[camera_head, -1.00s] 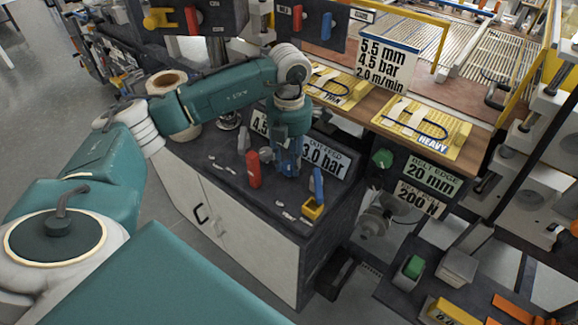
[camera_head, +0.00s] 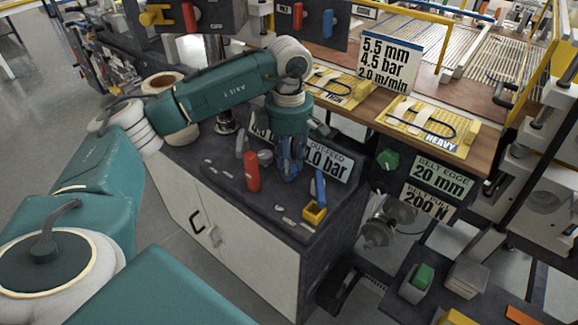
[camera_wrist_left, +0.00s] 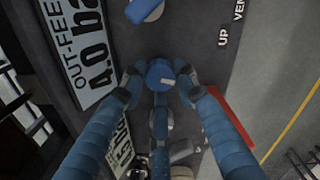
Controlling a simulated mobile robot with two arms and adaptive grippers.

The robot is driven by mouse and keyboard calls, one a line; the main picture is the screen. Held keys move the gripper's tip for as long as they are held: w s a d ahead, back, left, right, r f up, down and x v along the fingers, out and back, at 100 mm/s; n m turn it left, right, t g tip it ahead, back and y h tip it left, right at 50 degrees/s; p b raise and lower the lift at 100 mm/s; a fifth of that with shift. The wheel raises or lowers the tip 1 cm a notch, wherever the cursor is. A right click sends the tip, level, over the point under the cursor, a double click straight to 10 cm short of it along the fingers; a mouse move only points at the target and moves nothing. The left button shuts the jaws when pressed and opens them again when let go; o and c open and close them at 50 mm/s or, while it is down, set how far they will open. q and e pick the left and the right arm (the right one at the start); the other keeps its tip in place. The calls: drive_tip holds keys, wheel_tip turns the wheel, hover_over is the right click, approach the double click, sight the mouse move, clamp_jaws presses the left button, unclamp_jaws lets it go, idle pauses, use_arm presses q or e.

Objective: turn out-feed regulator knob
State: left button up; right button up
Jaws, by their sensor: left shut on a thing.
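The out-feed regulator knob (camera_wrist_left: 160,75) is blue and round with a small white mark; it shows in the left wrist view between my left fingertips. My left gripper (camera_head: 290,171) points down over the dark cabinet top and hides the knob in the head view. In the left wrist view, the left gripper (camera_wrist_left: 160,84) has its blue fingers closed around the knob from both sides. The out-feed sign (camera_wrist_left: 83,45) beside it reads 4.0 bar. My right gripper is out of view.
A red upright handle (camera_head: 252,172) stands close left of the gripper. The cabinet top (camera_head: 238,200) carries small white labels. A wooden bench edge (camera_head: 462,158) lies beyond.

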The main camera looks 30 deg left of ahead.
use_arm(q)
drive_tip(key=shift+m, duration=0.6)
drive_tip(key=shift+r, duration=0.1)
drive_tip(key=shift+w, duration=0.1)
drive_tip(key=o, duration=1.2)
drive_tip(key=shift+c, duration=0.2)
wheel_tip(320, 180, up, 12)
